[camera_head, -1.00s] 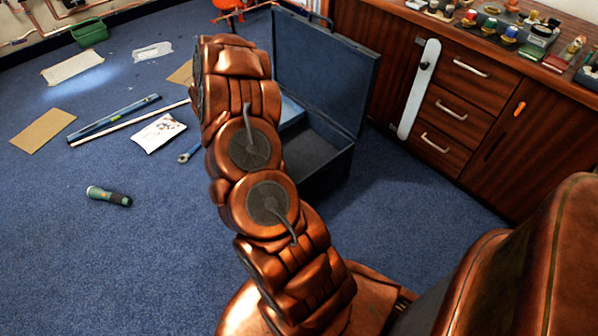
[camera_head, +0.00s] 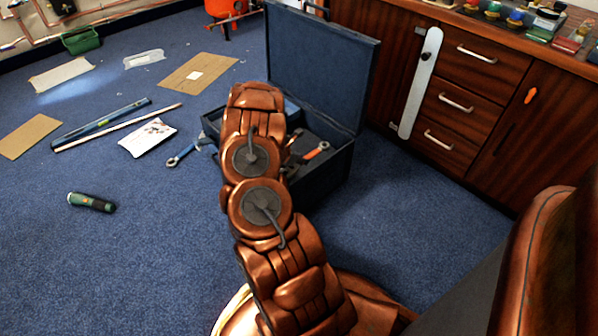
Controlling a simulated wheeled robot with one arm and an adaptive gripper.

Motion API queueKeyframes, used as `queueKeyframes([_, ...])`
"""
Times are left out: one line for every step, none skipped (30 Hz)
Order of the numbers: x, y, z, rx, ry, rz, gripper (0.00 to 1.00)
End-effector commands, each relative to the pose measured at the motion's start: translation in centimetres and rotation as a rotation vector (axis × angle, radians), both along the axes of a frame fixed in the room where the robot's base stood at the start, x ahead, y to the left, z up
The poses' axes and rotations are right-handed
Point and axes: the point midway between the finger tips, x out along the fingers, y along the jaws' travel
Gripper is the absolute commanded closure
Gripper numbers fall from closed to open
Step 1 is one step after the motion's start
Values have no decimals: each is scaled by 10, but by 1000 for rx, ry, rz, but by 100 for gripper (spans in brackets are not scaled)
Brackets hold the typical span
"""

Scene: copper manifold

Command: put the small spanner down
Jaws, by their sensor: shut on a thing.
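The small spanner (camera_head: 317,152), with an orange part and a grey end, is inside the open dark blue toolbox (camera_head: 325,180), over its right-hand compartment. My gripper (camera_head: 297,155) is mostly hidden behind my arm; only bits of it show beside the spanner, and it is shut on it. I cannot tell whether the spanner touches the toolbox floor. The toolbox lid (camera_head: 320,65) stands up at the back.
A blue spanner (camera_head: 183,156) lies on the carpet left of the toolbox. A green torch (camera_head: 91,202), a leaflet (camera_head: 147,138), a long blue tool (camera_head: 100,124) and cardboard (camera_head: 198,73) lie further left. Wooden drawers (camera_head: 463,95) stand at right. Carpet in front is clear.

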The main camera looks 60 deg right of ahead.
Motion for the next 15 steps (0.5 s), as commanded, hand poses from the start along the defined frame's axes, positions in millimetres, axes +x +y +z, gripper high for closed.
queueKeyframes([0,0,-8,0,2,2,100])
queueKeyframes([0,0,-10,0,2,2,100])
queueKeyframes([0,0,-12,0,2,1,100])
queueKeyframes([0,0,-13,1,2,1,100])
queueKeyframes([-1,0,-14,0,1,0,100])
queueKeyframes([-1,0,-16,0,1,0,100])
queueKeyframes([-1,0,-18,0,1,0,100])
queueKeyframes([-1,0,-21,0,1,0,100])
queueKeyframes([-1,0,-26,2,2,1,100])
queueKeyframes([0,0,-30,2,2,3,100])
queueKeyframes([0,1,-34,3,2,3,100])
queueKeyframes([0,0,-40,2,2,2,100])
queueKeyframes([0,0,-45,2,1,1,100])
queueKeyframes([0,0,-48,2,1,3,100])
queueKeyframes([1,1,-52,2,1,4,100])
